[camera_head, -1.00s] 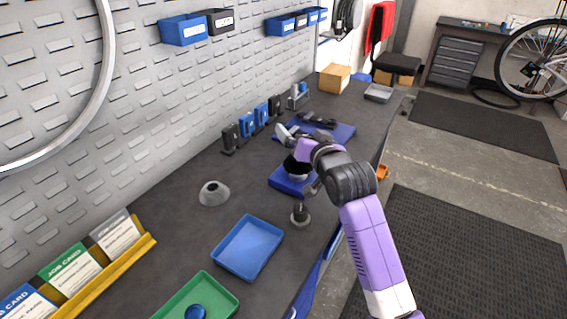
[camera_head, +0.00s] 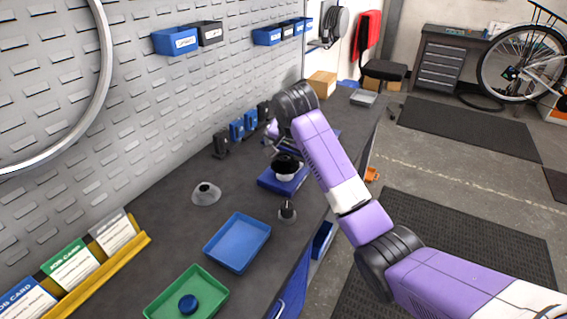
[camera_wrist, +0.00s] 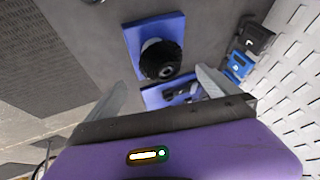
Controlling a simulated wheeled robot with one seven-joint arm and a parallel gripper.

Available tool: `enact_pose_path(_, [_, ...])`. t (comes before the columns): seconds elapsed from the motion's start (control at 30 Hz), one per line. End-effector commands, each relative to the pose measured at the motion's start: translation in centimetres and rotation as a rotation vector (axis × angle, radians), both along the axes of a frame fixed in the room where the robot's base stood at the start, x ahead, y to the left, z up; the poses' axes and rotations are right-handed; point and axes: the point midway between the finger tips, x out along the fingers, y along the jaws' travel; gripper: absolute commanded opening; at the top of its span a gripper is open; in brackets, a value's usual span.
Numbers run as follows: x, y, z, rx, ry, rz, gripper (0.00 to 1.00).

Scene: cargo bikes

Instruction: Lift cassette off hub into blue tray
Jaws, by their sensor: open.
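The black toothed cassette (camera_head: 286,163) sits on a white hub (camera_head: 284,175), which stands on a blue base (camera_head: 270,184) on the workbench. In the wrist view the cassette (camera_wrist: 161,60) is seen end-on over its blue base (camera_wrist: 134,40), ahead of the fingers. My gripper (camera_wrist: 160,76) is open and empty, apart from the cassette; its fingers spread to either side of the picture. In the head view my arm hides most of the gripper. The blue tray (camera_head: 237,243) is empty, nearer on the bench.
A green tray (camera_head: 205,282) holds a blue round cap (camera_head: 187,304). A grey cone (camera_head: 206,194) and a small dark-topped post (camera_head: 287,212) stand near the blue tray. Black and blue holders (camera_head: 237,130) line the pegboard side. Yellow card rack (camera_head: 100,275) at the left.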

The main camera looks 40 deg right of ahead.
Motion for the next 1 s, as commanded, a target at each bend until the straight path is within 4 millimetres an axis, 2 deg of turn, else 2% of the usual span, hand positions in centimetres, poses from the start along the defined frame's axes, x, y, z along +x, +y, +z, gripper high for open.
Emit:
enact_pose_path(0.47, [2.4,-1.6,-4.8,-0.001,0.001,0.003,1.00])
enact_pose_path(0.77, [2.7,-1.7,-5.2,-0.001,-0.002,0.004,1.00])
enact_pose_path(1.0, [2.7,-1.7,-5.2,-0.001,-0.002,0.004,0.53])
